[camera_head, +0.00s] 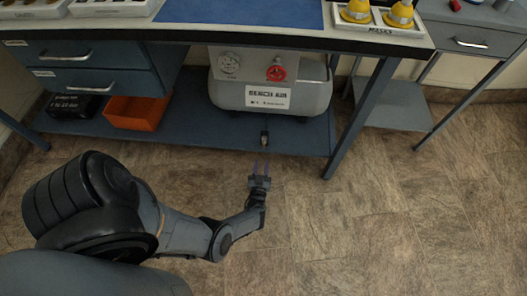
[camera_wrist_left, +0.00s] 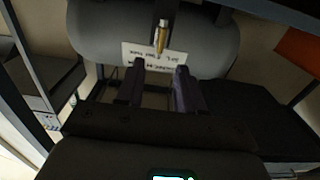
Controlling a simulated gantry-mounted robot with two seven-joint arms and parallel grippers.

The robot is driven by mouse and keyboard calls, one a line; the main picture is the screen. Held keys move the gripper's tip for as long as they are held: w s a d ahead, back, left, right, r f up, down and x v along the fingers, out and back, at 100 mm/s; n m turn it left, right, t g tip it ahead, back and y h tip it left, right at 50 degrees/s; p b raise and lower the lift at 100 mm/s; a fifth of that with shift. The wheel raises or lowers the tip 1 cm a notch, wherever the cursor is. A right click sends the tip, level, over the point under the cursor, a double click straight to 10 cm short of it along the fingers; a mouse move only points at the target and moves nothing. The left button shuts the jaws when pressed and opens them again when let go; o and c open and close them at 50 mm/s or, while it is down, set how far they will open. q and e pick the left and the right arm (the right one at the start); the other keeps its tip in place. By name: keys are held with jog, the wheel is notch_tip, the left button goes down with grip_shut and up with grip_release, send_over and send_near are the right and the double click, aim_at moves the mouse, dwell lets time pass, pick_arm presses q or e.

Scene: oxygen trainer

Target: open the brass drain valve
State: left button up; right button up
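The brass drain valve (camera_wrist_left: 161,40) shows in the left wrist view as a small brass piece with a pale stem, in front of the grey tank (camera_wrist_left: 105,35) and its white label (camera_wrist_left: 155,58). In the head view a small dark fitting (camera_head: 264,138) below the tank unit appears to be this valve; its brass is hard to make out there. My left gripper (camera_head: 261,165) is open and empty, its fingers pointing at the fitting with a gap between. In the left wrist view the valve lies just beyond the gap between the fingers (camera_wrist_left: 160,70). My right gripper is in neither view.
The grey "BENCH AIR" unit (camera_head: 300,94) stands on the blue lower shelf (camera_head: 220,142) under the workbench. A bench leg (camera_head: 360,118) stands to the right. An orange bin (camera_head: 135,112) is at the left. The floor in front is clear.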

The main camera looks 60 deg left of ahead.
aim_at(264, 146)
pick_arm(q)
jog(key=b+x, duration=0.2)
jog(key=x, duration=0.5)
jog(key=shift+w+a+b, duration=0.2)
jog(key=shift+a+b, duration=0.1)
jog(key=shift+w+a, duration=0.25)
jog(key=shift+a, duration=0.2)
grip_shut()
